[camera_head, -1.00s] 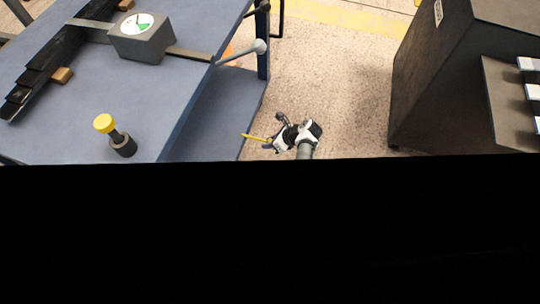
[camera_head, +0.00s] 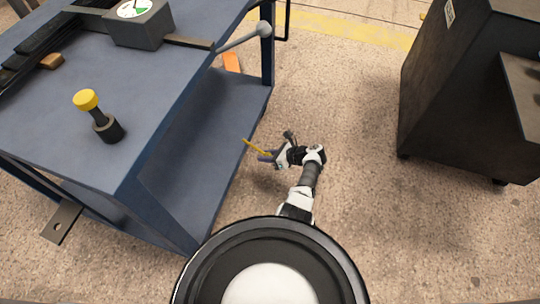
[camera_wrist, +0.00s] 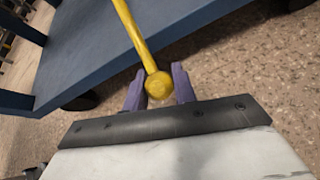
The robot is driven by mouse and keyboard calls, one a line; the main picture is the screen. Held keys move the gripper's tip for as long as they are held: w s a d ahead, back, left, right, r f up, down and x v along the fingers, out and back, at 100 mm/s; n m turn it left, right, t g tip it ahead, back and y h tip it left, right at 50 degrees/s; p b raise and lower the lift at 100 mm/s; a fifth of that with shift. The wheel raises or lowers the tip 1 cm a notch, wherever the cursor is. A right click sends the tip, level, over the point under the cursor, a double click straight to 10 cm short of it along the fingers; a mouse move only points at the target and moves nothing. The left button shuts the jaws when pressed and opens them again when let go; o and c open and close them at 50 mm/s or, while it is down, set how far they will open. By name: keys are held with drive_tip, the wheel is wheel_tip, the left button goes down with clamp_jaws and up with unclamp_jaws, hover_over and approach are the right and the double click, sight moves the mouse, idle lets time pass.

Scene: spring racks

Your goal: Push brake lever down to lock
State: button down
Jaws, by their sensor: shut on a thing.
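A yellow lever (camera_head: 254,146) with a thin rod sticks out beside the lower shelf of the blue cart. In the wrist view its round yellow ball end (camera_wrist: 159,85) sits between the two purple fingers of my gripper (camera_wrist: 158,88). The rod runs up and away from the ball, over the blue shelf edge. My gripper (camera_head: 266,154) is shut on the ball end, low over the floor to the right of the cart. The lever's pivot is not clear in either view.
The blue cart (camera_head: 170,80) fills the left side, with a yellow-topped post (camera_head: 86,100), a gauge box (camera_head: 145,28) and a grey ball-ended lever (camera_head: 244,38) on it. A dark cabinet (camera_head: 460,110) stands at the right. Open floor (camera_head: 345,110) lies between them.

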drive_tip(key=shift+w+a+f, duration=0.2)
drive_tip(key=shift+a+f, duration=0.15)
drive_tip(key=shift+f, duration=0.15)
drive_tip(key=c, duration=1.2)
unclamp_jaws()
drive_tip(key=shift+o, duration=0.2)
drive_tip(key=p+v, duration=0.3)
drive_tip(key=v, duration=1)
drive_tip(key=shift+d, duration=0.35)
drive_tip(key=shift+s+r, duration=0.1)
